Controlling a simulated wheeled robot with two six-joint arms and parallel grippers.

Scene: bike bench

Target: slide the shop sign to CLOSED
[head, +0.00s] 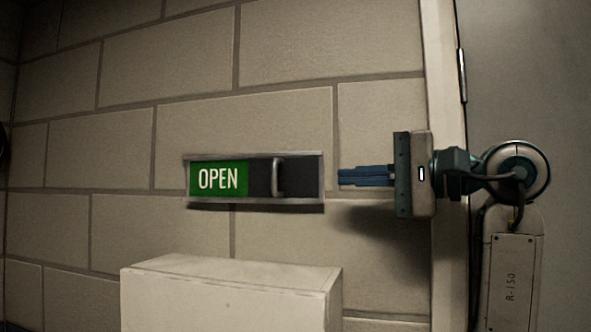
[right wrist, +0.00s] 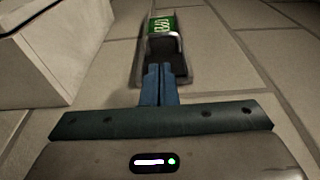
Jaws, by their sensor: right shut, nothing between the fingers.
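The shop sign (head: 255,202) is a grey frame on the block wall. Its left part shows a green OPEN panel (head: 218,179). A dark slider with an upright silver handle (head: 277,177) sits right of the green panel, and a dark stretch of track lies right of the handle. My right gripper (head: 340,177) is shut and empty, just right of the sign's right end and level with the handle. In the right wrist view its blue fingers (right wrist: 160,68) point along the track toward the handle (right wrist: 165,37) and the green panel (right wrist: 162,22). My left gripper is not in view.
A pale box (head: 230,295) stands below the sign, and it also shows at the left in the right wrist view (right wrist: 45,55). A door frame (head: 445,60) and grey door are at the right, behind my right arm. The wall around the sign is clear.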

